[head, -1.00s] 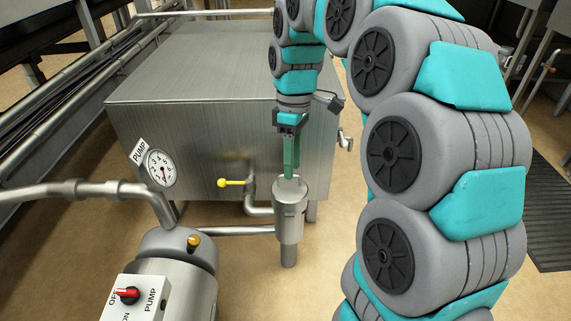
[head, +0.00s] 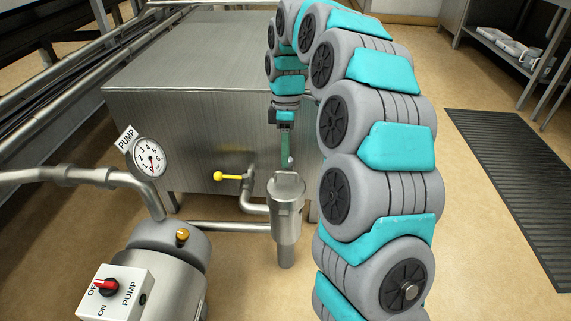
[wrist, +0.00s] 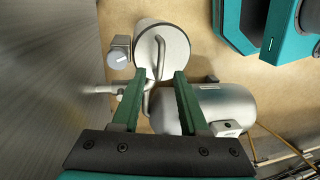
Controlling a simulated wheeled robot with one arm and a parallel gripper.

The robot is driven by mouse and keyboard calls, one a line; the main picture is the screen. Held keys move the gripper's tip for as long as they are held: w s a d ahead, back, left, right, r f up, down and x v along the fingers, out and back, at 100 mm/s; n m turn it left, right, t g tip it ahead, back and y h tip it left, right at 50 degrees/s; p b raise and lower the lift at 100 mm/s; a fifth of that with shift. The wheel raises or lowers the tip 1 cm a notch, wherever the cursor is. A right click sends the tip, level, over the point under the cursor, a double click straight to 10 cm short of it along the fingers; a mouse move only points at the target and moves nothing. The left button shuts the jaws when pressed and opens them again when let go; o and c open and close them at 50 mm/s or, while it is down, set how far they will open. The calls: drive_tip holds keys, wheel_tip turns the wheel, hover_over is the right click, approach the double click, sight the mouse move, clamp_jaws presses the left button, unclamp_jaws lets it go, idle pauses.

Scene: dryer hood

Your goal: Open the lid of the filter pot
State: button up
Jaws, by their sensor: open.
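The filter pot (head: 286,212) is an upright steel cylinder in front of the large steel tank. Its round lid (head: 286,185) is seated on top. In the wrist view the lid (wrist: 172,40) shows from above, with a bent metal bar handle (wrist: 159,55) across it. My gripper (head: 287,166) points down just above the lid. In the wrist view my gripper (wrist: 158,76) is open, its two green fingers apart on either side of the handle's lower part. I cannot tell whether the fingers touch it.
The steel tank (head: 200,75) stands close behind the pot. A yellow-handled valve (head: 228,177) and pipes are left of it. A pump (head: 170,260) with a red-knobbed switch box (head: 115,290) and a gauge (head: 151,157) are further left. A dark floor mat (head: 520,180) lies right.

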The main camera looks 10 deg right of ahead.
sight(286, 186)
drive_tip(key=shift+s+a+f, duration=0.1)
drive_tip(key=shift+s+f, duration=0.1)
drive_tip(key=shift+f, duration=0.6)
drive_tip(key=shift+s+f, duration=0.15)
drive_tip(key=shift+f, duration=0.6)
clamp_jaws()
